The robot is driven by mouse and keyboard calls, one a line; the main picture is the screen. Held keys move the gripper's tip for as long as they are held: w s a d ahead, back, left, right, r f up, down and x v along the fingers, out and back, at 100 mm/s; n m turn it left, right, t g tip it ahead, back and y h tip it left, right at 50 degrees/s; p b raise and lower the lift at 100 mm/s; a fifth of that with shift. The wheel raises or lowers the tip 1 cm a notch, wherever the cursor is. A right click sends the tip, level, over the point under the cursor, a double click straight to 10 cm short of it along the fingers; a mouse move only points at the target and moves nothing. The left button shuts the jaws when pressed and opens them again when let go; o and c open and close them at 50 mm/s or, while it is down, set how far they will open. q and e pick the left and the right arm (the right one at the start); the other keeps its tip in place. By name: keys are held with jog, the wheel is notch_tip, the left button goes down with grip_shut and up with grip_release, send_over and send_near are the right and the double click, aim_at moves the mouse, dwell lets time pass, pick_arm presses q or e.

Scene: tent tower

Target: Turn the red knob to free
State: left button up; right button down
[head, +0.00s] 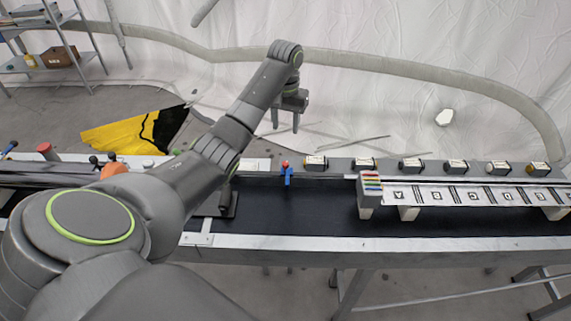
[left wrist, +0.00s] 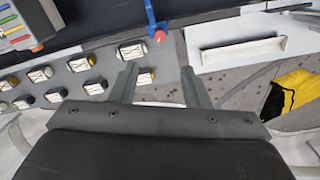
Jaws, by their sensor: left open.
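A small red knob-like tip (head: 286,163) sits on a blue piece (head: 288,176) at the far edge of the black belt. The red tip (left wrist: 159,35) and blue piece also show at the top of the left wrist view. A round red cap (head: 44,147) stands at the far left. I cannot tell which red part is the task's knob, or read any marking. My left gripper (head: 285,123) is open and empty, fingers down, above and beyond the blue piece. In the left wrist view my left gripper (left wrist: 158,78) has its fingers spread, apart from the red tip.
Several white-labelled blocks (head: 410,164) line the belt's far edge to the right. A grey box with coloured strips (head: 370,184) stands by a marked white strip (head: 470,195). An orange part (head: 112,170) is at left. A yellow-black sheet (head: 130,132) lies beyond the belt.

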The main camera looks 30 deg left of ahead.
pick_arm(q)
jog(key=b, duration=0.4)
send_over(286, 163)
notch_tip(286, 163, down, 7)
jog(key=shift+s+r, duration=0.1)
jog(key=shift+r, duration=0.05)
notch_tip(286, 163, down, 7)
jog(key=shift+r+p, duration=0.1)
jog(key=shift+p, duration=0.75)
jog(key=shift+f, duration=0.5)
jog(key=c, duration=0.7)
grip_shut()
